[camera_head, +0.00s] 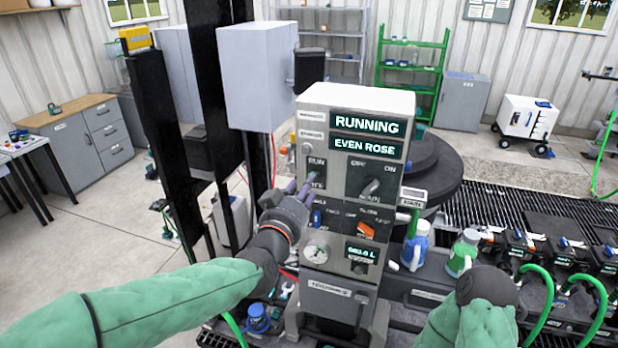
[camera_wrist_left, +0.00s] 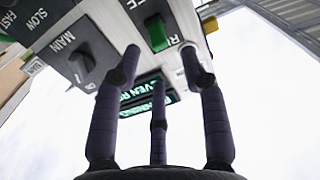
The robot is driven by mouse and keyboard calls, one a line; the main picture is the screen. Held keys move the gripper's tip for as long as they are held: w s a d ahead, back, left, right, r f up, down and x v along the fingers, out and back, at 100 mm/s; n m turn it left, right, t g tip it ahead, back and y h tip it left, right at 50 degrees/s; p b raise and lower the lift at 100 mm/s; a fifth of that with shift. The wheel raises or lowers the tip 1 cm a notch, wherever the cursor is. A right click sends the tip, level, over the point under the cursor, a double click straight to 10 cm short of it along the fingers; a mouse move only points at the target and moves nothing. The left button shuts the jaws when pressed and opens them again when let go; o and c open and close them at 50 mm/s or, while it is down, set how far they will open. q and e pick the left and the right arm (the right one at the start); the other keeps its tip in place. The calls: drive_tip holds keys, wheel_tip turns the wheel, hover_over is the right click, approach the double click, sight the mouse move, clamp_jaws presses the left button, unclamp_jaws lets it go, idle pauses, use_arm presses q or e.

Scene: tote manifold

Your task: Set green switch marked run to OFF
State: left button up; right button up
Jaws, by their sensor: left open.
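The green switch (camera_head: 313,175) sits under the RUN label at the left of the grey control panel (camera_head: 340,270). In the left wrist view the green switch (camera_wrist_left: 158,37) shows close up in a dark slot, by a partly visible RUN label. My left gripper (camera_head: 292,187) is just left of the switch, in front of the panel. In the left wrist view its dark fingers (camera_wrist_left: 160,85) are spread and empty, pointing at the panel near the switch; I cannot tell whether any touches. My right arm shows at the lower right, but its gripper does not.
The panel displays (camera_head: 367,125) read RUNNING and EVEN ROSE. A dark MAIN knob (camera_head: 370,187) with OFF and ON marks is right of the switch; it also shows in the left wrist view (camera_wrist_left: 88,65). A black post (camera_head: 165,150) stands left of my arm. Bottles (camera_head: 463,252) stand at right.

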use_arm(q)
drive_tip(key=x, duration=0.4)
drive_tip(key=shift+w+p, duration=0.15)
drive_tip(key=shift+p, duration=0.15)
